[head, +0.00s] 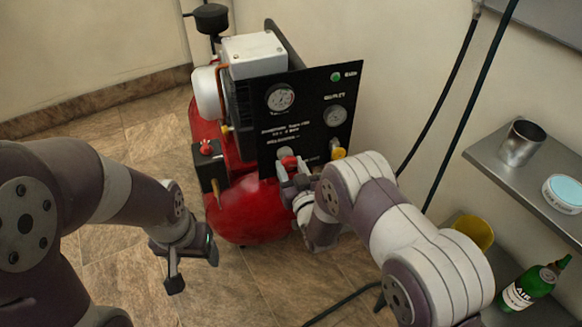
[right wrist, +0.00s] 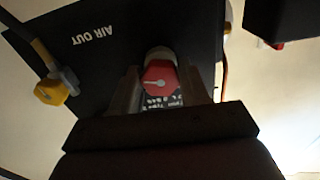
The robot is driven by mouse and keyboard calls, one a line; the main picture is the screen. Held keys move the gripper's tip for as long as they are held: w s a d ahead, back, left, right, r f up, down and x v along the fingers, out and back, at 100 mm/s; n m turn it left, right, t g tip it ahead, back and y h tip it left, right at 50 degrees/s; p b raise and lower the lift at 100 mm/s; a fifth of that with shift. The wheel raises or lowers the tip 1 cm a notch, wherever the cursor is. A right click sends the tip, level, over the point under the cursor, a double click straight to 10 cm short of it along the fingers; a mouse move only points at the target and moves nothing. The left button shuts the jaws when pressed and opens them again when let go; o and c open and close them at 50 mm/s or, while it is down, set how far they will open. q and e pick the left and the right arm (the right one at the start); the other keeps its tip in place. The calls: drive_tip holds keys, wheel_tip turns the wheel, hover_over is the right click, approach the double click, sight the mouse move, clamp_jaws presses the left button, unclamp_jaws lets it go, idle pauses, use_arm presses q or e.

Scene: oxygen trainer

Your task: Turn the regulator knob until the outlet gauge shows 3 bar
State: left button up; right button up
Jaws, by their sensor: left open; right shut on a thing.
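The red regulator knob (head: 288,161) sits low on the black panel (head: 308,85) of the compressor. My right gripper (head: 292,175) is shut on it. In the right wrist view the knob (right wrist: 160,76) shows between the two fingers (right wrist: 160,92), with a pale pointer line towards the picture's left. Two round gauges are on the panel: one at upper left (head: 281,97) and the outlet gauge (head: 335,116) to its right. The outlet gauge's needle is too small to read. My left gripper (head: 190,268) is open and empty, in front of the compressor and clear of it.
A yellow fitting (head: 337,150) is on the panel right of the knob, by the "AIR OUT" label. The red tank (head: 250,212) is below the panel. At right, a shelf (head: 500,160) holds a metal cup (head: 521,143) and a round tub (head: 563,193).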

drive_tip(key=o, duration=1.1)
drive_tip(key=shift+c, duration=0.2)
drive_tip(key=p+v, duration=0.3)
drive_tip(key=v, duration=0.9)
drive_tip(key=shift+s, duration=0.4)
drive_tip(key=shift+d, duration=0.15)
